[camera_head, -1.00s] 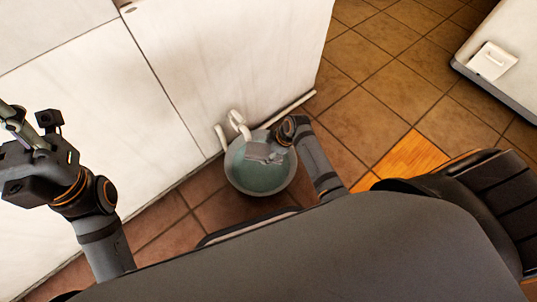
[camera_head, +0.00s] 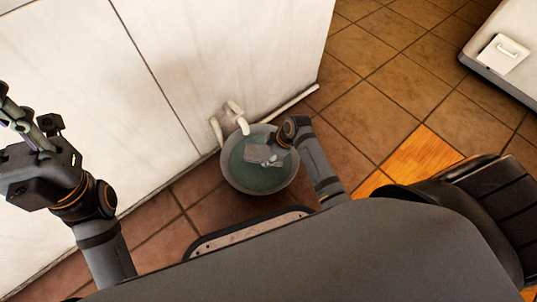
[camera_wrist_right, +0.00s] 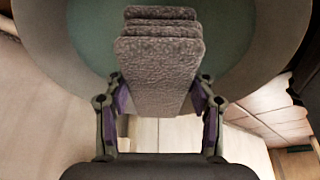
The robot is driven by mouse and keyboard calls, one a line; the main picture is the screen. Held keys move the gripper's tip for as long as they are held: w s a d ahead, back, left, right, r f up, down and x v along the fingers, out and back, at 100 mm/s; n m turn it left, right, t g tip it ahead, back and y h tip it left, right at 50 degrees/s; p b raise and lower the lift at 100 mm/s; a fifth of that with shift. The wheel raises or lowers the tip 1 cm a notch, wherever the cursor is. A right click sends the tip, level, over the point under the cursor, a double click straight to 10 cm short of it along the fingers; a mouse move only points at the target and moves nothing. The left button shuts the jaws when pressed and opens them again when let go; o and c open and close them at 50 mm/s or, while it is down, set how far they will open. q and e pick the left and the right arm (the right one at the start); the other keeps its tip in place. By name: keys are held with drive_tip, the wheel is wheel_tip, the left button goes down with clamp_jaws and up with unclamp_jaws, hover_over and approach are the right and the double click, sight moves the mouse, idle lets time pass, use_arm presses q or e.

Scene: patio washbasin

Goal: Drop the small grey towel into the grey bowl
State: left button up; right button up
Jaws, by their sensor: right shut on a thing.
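The grey bowl (camera_head: 230,179) stands on the floor tiles by the white wall, its inside blue-green. My right gripper (camera_head: 272,159) is over the bowl. It is shut on the small grey towel (camera_head: 257,153), which shows over the bowl's opening. In the right wrist view the folded towel (camera_wrist_right: 160,75) sits between the fingers of the right gripper (camera_wrist_right: 160,100), with the bowl's wall (camera_wrist_right: 285,35) behind it. The gap between towel and bowl bottom cannot be judged. My left gripper (camera_head: 18,120) is at the far left, away from the bowl; its fingers are unclear.
White pipes (camera_head: 236,115) come out of the white wall (camera_head: 220,60) just behind the bowl. A white unit (camera_head: 505,55) stands at the upper right. The tiled floor (camera_head: 390,100) between them is clear.

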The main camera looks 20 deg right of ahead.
drive_tip(key=shift+r, duration=0.1)
drive_tip(key=o, duration=1.2)
drive_tip(key=shift+o, duration=0.2)
drive_tip(key=v, duration=1.2)
drive_tip(key=shift+d, duration=0.1)
